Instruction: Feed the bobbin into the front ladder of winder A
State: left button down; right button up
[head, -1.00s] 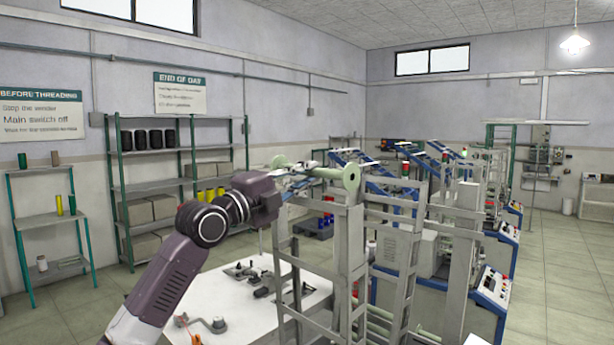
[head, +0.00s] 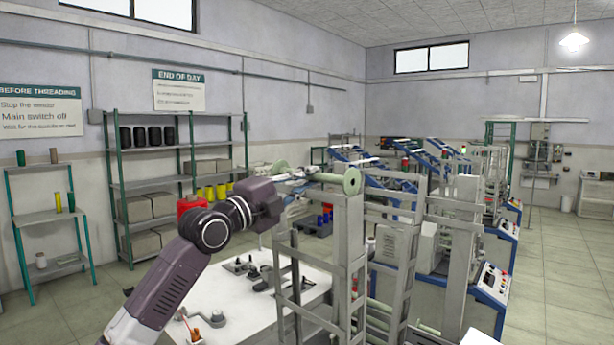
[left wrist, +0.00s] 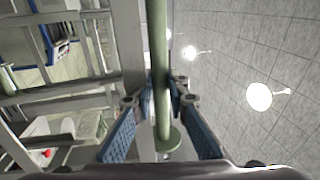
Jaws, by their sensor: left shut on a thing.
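The bobbin, a pale green bar with round end flanges, has its near flange (head: 351,182) above the top of the nearest grey ladder frame (head: 342,245). My left gripper (head: 297,178) is shut on the bar between the flanges. In the left wrist view the bar (left wrist: 159,50) runs between the blue fingers of the gripper (left wrist: 161,93), with one flange (left wrist: 168,138) below. Whether the bobbin touches the frame cannot be told. My right gripper is not in view.
A white table (head: 228,290) with dark small parts stands left of the frame. A second grey ladder frame (head: 412,250) and blue-and-white machines (head: 480,280) stand to the right. Shelves (head: 150,185) line the back wall. The floor at far right is clear.

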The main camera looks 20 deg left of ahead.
pick_arm(q)
jog(key=shift+f+b, duration=0.65)
jog(key=shift+f, duration=0.75)
notch_tip(320, 180, down, 6)
jog(key=b, duration=0.3)
jog(key=shift+w+b, duration=0.2)
jog(key=shift+b, duration=0.2)
jog(key=shift+d, duration=0.1)
notch_tip(320, 180, down, 6)
jog(key=b, duration=0.3)
jog(key=shift+w+b, duration=0.15)
jog(key=shift+b, duration=0.2)
jog(key=shift+d, duration=0.1)
notch_tip(320, 180, down, 4)
jog(key=shift+w+f+b, duration=0.1)
jog(key=shift+b, duration=1.15)
